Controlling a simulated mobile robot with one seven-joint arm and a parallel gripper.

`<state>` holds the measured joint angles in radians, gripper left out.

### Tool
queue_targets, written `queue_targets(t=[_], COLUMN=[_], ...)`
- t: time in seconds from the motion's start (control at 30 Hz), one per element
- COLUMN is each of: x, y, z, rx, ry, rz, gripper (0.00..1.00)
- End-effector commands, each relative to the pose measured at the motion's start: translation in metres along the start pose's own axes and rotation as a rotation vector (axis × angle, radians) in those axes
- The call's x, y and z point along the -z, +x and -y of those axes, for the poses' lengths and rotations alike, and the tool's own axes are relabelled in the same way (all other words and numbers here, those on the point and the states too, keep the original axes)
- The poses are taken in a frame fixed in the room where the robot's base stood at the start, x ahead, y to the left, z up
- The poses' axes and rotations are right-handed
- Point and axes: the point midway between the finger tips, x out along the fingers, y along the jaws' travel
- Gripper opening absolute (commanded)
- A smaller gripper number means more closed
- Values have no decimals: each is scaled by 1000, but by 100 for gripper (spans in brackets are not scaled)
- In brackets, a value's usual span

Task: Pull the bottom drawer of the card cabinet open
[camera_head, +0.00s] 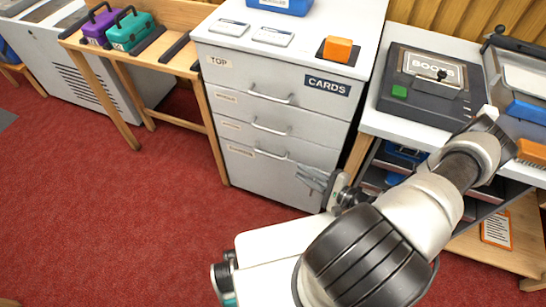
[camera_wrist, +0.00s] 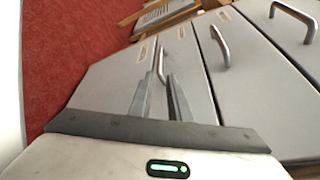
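The card cabinet (camera_head: 290,190) is white-grey with a CARDS plate and several small front labels. Its drawer fronts look flush and closed. The lowest front, the bottom drawer (camera_head: 255,178), has a metal bar handle (camera_head: 271,154) near its top edge. In the wrist view that handle (camera_wrist: 160,60) appears just beyond and between my fingertips. My gripper (camera_head: 303,177) is open and empty, in front of the cabinet's lower right, below and right of the handle in the head view. The wrist view shows its two fingers (camera_wrist: 158,78) apart; contact with the handle cannot be told.
The middle handle (camera_head: 270,129) and upper handle (camera_head: 271,96) sit above. An orange block (camera_head: 338,49) and a blue tray (camera_head: 281,4) are on the cabinet top. A bench (camera_head: 400,125) stands close at right. Red carpet (camera_head: 170,210) is clear in front and left.

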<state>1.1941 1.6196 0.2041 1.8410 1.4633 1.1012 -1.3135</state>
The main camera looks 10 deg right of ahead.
Motion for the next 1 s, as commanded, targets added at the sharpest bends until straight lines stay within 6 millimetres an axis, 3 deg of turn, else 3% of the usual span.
queue_targets(t=[0.4, 0.6, 0.8, 1.0], x=[0, 0, -1, -1], y=[94, 128, 143, 146], z=[-3, -2, -2, -1], rx=[-2, -2, -3, -2], ry=[0, -2, -1, -1], rz=[5, 4, 3, 2], gripper=[17, 17, 17, 17])
